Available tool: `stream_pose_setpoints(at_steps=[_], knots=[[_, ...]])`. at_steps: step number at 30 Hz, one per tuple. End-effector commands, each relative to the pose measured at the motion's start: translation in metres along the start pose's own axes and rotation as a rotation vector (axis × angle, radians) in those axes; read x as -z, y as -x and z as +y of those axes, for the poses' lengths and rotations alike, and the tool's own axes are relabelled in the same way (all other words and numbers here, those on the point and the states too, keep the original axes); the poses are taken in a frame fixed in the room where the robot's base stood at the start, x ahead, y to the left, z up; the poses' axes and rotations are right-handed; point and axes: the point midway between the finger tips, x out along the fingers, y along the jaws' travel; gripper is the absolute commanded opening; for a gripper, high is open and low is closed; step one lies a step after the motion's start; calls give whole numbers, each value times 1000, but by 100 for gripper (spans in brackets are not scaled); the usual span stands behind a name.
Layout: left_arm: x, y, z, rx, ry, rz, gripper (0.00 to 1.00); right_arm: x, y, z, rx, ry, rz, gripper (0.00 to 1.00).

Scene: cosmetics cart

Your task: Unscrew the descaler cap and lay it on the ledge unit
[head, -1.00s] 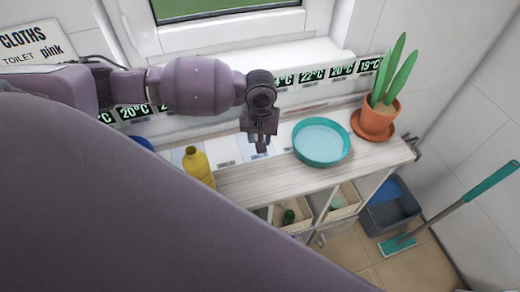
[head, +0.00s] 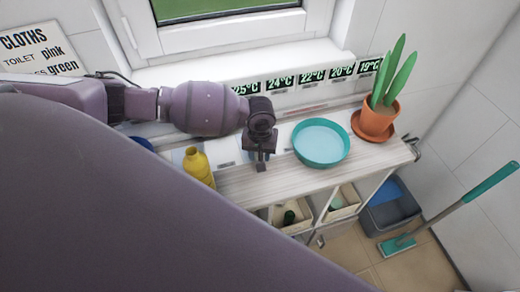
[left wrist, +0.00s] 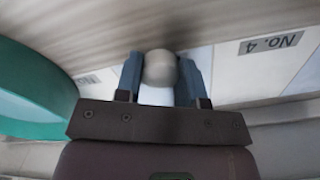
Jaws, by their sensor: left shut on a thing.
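The yellow descaler bottle (head: 198,168) stands upright at the left part of the ledge unit (head: 290,183), which has a pale wooden top. Its neck shows a dark opening with no cap on it. My left gripper (head: 262,166) is right of the bottle, low over the wooden top near its front edge. In the left wrist view the fingers (left wrist: 160,78) are shut on a rounded, pale grey cap (left wrist: 160,67). The cap is close to the wood; I cannot tell whether it touches. In the head view the cap is hidden. My right gripper is not in view.
A teal round dish (head: 321,143) sits just right of my left gripper. A potted plant (head: 377,118) stands at the right end. Temperature labels (head: 312,75) line the back. Bins (head: 342,203) are below. A teal mop (head: 440,222) leans at the right.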

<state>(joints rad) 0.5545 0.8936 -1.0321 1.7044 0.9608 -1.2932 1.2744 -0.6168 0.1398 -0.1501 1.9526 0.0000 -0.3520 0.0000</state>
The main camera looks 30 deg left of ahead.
Motion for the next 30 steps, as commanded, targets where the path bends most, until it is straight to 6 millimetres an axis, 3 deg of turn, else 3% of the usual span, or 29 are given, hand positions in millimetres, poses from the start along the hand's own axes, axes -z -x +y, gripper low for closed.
stream_pose_setpoints(at_steps=[2, 3, 8, 20, 30], knots=[[0, -2, 0, 0, 0, -1, 8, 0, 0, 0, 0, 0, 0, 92], [0, -3, 0, 0, 0, 0, 38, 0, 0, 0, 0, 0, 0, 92], [0, -2, 0, 0, 0, 0, 62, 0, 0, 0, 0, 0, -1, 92], [0, 5, 0, -2, -1, 1, 62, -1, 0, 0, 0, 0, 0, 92], [1, 65, 0, -2, -1, 3, 62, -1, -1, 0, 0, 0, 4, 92]])
